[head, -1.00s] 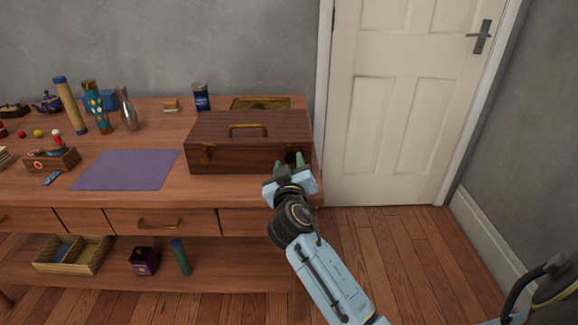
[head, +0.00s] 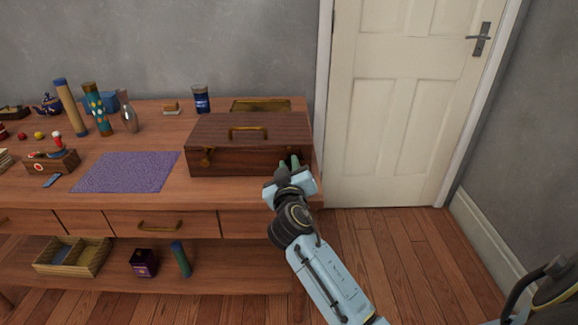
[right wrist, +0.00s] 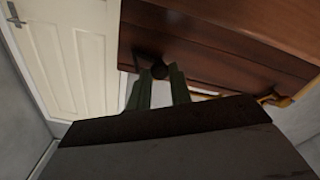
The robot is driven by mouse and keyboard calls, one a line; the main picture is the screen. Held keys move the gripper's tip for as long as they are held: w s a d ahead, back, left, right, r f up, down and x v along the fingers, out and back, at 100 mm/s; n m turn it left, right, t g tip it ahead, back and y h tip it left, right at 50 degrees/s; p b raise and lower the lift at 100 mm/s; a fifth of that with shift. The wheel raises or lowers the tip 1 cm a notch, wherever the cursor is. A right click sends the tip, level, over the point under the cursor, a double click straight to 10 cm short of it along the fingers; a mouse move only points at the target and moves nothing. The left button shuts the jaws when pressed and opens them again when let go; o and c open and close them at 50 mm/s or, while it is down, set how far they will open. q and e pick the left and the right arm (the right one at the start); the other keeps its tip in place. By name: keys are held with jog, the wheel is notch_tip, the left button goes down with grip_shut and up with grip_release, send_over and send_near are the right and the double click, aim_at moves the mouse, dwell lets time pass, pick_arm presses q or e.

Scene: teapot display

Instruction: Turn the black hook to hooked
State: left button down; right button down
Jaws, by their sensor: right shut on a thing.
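A dark brown wooden case (head: 245,160) with a brass handle (head: 248,129) sits closed near the right end of the table. The black hook (right wrist: 160,70) is a small dark piece at the case's front, on the right side. My right gripper (head: 289,163) is at that front right part, its green fingertips shut on the hook. In the right wrist view the hook shows between the fingertips (right wrist: 160,78); its exact turn is hard to tell. In the head view the fingers mostly hide it. My left gripper is not in view.
A brass tray (head: 261,105) and a blue jar (head: 201,99) stand behind the case. A purple mat (head: 126,172) lies to the left. A white door (head: 395,110) is at the right, with free floor before it.

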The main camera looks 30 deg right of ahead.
jog(key=n+p, duration=0.2)
jog(key=n, duration=0.2)
jog(key=shift+n, duration=0.4)
jog(key=n+p, duration=0.3)
jog(key=n, duration=0.2)
jog(key=shift+n, duration=0.3)
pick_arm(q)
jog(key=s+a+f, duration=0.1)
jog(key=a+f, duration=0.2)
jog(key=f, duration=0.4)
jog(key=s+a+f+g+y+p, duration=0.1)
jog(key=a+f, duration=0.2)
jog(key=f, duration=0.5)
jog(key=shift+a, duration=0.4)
pick_arm(e)
jog(key=shift+f+n, duration=0.1)
jog(key=shift+n, duration=0.9)
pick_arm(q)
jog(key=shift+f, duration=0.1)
pick_arm(e)
jog(key=c, duration=1.3)
grip_release()
